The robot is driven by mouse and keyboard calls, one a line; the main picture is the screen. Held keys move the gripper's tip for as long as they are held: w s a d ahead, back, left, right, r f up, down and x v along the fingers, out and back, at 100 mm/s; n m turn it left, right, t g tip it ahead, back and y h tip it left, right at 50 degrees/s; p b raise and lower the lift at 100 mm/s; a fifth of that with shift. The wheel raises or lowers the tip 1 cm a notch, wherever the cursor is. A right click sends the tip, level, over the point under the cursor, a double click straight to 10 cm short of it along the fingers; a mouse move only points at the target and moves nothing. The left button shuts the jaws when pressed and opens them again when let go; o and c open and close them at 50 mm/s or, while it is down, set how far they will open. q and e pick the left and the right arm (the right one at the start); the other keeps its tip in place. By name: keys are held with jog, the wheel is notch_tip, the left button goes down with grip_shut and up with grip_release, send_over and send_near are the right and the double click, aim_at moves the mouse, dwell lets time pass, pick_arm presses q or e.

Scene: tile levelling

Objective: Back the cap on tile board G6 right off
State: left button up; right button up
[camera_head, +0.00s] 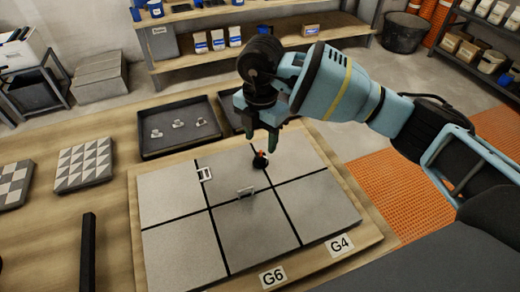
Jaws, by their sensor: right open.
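Grey tiles with dark joints lie on a wooden tile board (137,215). A G6 label (273,277) and a G4 label (340,245) sit along its front edge. A small black cap with a red part (260,161) stands at a joint in the far half of the tiles. My left gripper is out of view.
A dark tray (150,148) with several pale clips lies behind the tiles; another dark tray (228,108) is partly hidden by my right gripper. Patterned tile samples (85,162) and a black bar (88,250) lie at the left. Shelves stand behind.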

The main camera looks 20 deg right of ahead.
aim_at(260, 151)
notch_tip(260, 151, down, 6)
jog(key=shift+r, duration=0.15)
dwell(0.3)
jog(key=c, duration=1)
